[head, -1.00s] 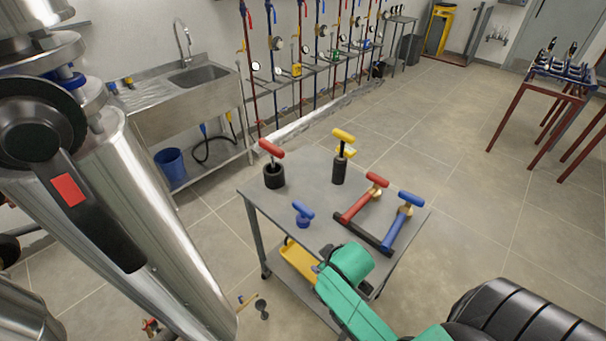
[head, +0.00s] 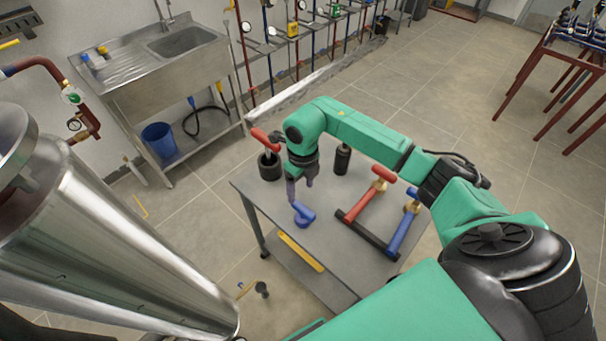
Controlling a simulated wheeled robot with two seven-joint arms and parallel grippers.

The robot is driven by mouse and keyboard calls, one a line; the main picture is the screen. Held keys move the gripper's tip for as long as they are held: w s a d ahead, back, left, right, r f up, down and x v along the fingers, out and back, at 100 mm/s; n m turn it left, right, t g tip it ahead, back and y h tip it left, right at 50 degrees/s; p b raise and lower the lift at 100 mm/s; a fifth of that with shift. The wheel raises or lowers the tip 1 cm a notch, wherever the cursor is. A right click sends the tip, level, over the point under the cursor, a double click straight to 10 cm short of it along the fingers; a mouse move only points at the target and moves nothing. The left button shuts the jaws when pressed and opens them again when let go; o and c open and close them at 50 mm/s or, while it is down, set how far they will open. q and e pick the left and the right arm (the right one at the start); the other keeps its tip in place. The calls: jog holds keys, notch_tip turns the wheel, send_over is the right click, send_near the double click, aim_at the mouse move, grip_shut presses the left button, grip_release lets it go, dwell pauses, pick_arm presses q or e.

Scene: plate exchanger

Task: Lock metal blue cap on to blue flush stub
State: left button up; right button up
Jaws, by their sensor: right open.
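The small blue cap (head: 304,214), with a T-shaped handle, lies on the grey cart top near its left front edge. My right gripper (head: 300,192) points down just above the cap, open. Its fingers show at either side of the space over the cap's handle. I cannot tell whether they touch it. I cannot make out the blue flush stub in the head view. My left gripper is not in view.
The grey cart (head: 262,208) also holds a red-handled tool (head: 263,138) in a black cup, a black cylinder (head: 342,160), and a frame with red (head: 362,207) and blue (head: 402,236) bars. A large steel cylinder (head: 110,240) stands at the left. A sink (head: 180,45) is behind.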

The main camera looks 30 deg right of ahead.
aim_at(303, 208)
jog(key=shift+s+d, duration=0.25)
jog(key=shift+d, duration=0.15)
jog(key=shift+s+a+f+b, duration=0.1)
jog(key=shift+a+f+b, duration=0.05)
jog(key=shift+f+b, duration=0.3)
jog(key=shift+s+a+f+b, duration=0.1)
jog(key=shift+f+b, duration=0.25)
jog(key=shift+f, duration=0.05)
notch_tip(303, 208, down, 8)
jog(key=b, duration=0.6)
jog(key=shift+w, duration=0.15)
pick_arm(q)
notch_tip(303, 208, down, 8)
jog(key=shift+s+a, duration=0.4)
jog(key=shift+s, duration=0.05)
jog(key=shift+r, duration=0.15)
pick_arm(e)
grip_shut()
